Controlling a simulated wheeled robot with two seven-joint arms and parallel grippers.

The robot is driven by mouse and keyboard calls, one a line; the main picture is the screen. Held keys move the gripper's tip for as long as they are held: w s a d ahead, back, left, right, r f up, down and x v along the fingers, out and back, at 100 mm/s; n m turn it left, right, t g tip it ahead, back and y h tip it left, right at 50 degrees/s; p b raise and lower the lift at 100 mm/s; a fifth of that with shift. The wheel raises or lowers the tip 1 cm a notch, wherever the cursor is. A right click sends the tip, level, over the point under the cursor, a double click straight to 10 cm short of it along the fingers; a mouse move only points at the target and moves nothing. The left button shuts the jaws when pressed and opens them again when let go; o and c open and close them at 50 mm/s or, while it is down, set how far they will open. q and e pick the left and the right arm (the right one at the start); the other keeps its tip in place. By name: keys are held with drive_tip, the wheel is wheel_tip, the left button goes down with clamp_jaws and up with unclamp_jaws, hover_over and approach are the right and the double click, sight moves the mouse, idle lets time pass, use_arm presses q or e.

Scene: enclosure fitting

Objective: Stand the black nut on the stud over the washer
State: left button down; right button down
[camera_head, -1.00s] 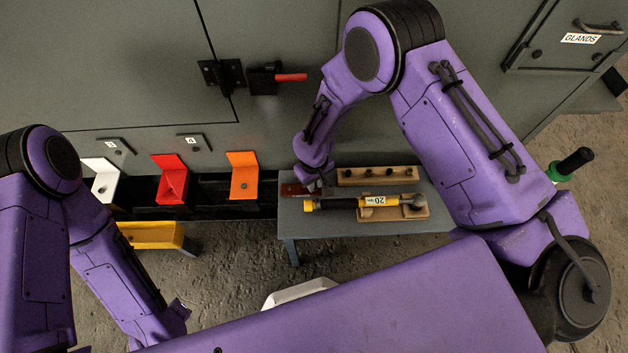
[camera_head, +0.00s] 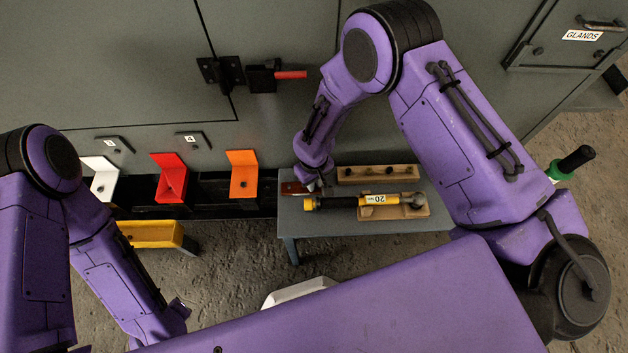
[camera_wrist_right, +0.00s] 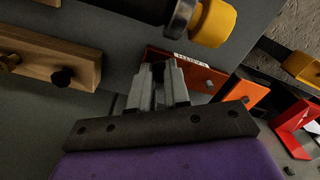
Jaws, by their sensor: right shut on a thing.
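My right gripper (camera_head: 317,188) is low over the left end of the grey bench, at a red-brown bar (camera_head: 291,189). In the right wrist view its fingers (camera_wrist_right: 158,82) are shut on a small dark thing, taken as the black nut, mostly hidden between them. The bar (camera_wrist_right: 190,70) lies just beyond the fingertips, with a printed label and a small dark fastener near one end. The stud and washer are hidden by the gripper, so I cannot tell whether the nut touches them. My left gripper (camera_head: 179,309) hangs low at the left, away from the bench; its jaws are unclear.
A wooden rack (camera_head: 350,176) with several dark pieces stands behind a black and yellow wrench (camera_head: 335,203) on a wooden cradle (camera_head: 395,212). Orange (camera_head: 243,180), red (camera_head: 171,184) and white (camera_head: 103,184) holders line the cabinet at left. The bench front (camera_head: 340,228) is clear.

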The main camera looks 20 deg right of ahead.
drive_tip(key=c, duration=1)
unclamp_jaws()
wheel_tip(320, 180, up, 10)
drive_tip(key=shift+r+p, duration=0.25)
drive_tip(key=shift+p, duration=0.25)
